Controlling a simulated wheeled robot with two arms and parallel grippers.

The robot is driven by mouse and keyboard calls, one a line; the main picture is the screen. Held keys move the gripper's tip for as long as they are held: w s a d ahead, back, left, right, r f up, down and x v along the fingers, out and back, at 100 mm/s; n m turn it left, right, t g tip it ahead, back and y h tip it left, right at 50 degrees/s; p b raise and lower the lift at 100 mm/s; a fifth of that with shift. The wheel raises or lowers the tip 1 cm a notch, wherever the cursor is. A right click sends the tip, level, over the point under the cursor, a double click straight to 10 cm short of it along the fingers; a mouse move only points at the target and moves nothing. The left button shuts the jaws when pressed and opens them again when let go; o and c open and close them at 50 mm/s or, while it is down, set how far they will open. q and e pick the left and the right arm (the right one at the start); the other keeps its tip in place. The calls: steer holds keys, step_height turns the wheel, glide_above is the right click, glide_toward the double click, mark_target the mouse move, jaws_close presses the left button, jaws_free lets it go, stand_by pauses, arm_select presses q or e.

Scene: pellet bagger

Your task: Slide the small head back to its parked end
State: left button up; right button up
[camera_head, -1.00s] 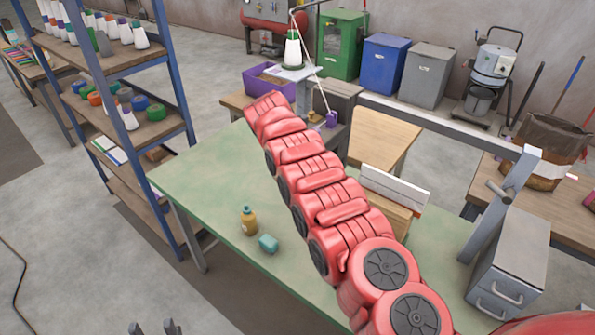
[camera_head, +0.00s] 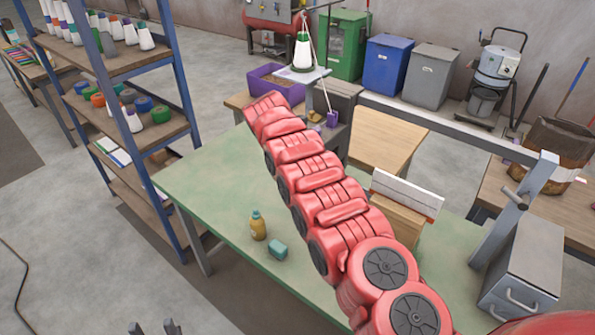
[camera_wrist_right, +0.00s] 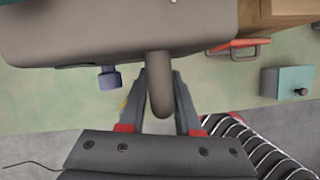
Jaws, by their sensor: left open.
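The small head (camera_head: 341,96) is a grey unit at the far end of the green table, with a purple part (camera_head: 332,118) at its front. A thread cone (camera_head: 303,52) stands above it. My red right arm reaches up to it and hides its left side and my right gripper. In the right wrist view the grey body (camera_wrist_right: 110,35) fills the top, and its round-ended handle (camera_wrist_right: 160,88) hangs between the fingers of my right gripper (camera_wrist_right: 161,80), which look closed against it. My left gripper (camera_head: 153,328) is open and empty at the bottom edge.
A grey rail (camera_head: 450,128) runs from near the head to a post at the right. A blue-framed shelf (camera_head: 175,90) stands at the left.

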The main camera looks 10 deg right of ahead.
steer(key=shift+r, duration=0.25)
steer(key=p+v, duration=0.2)
steer(key=v, duration=1.5)
steer(key=shift+s+f, duration=0.1)
steer(key=shift+f, duration=0.05)
